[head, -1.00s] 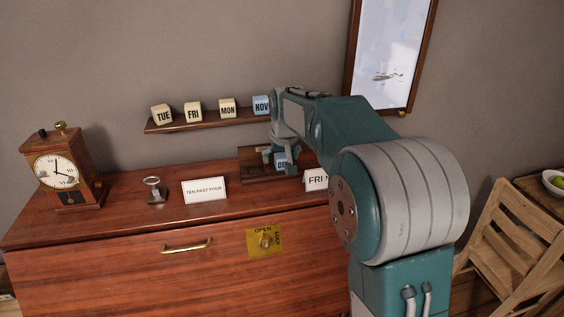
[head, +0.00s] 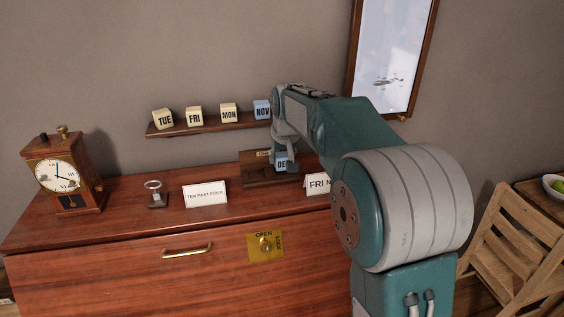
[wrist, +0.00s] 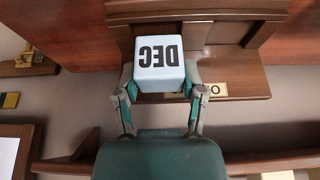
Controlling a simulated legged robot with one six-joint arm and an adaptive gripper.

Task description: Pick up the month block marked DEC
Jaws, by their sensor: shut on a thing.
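The DEC month block (wrist: 159,66) is pale blue-white with dark letters, upside down in the wrist view. My gripper (wrist: 159,92) is shut on it, one finger on each side. In the head view the block (head: 282,164) shows partly below my gripper (head: 284,158), at the wooden calendar stand (head: 256,178) on the cabinet top. I cannot tell whether the block still touches the stand. My arm hides the stand's right part.
A wall shelf (head: 200,129) above holds blocks TUE, FRI, MON and NOV (head: 262,109), with NOV close to my arm. A clock (head: 65,175), a small metal ring stand (head: 155,194) and a TEN PAST FOUR card (head: 205,194) stand left. A FRI card (head: 317,184) stands right.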

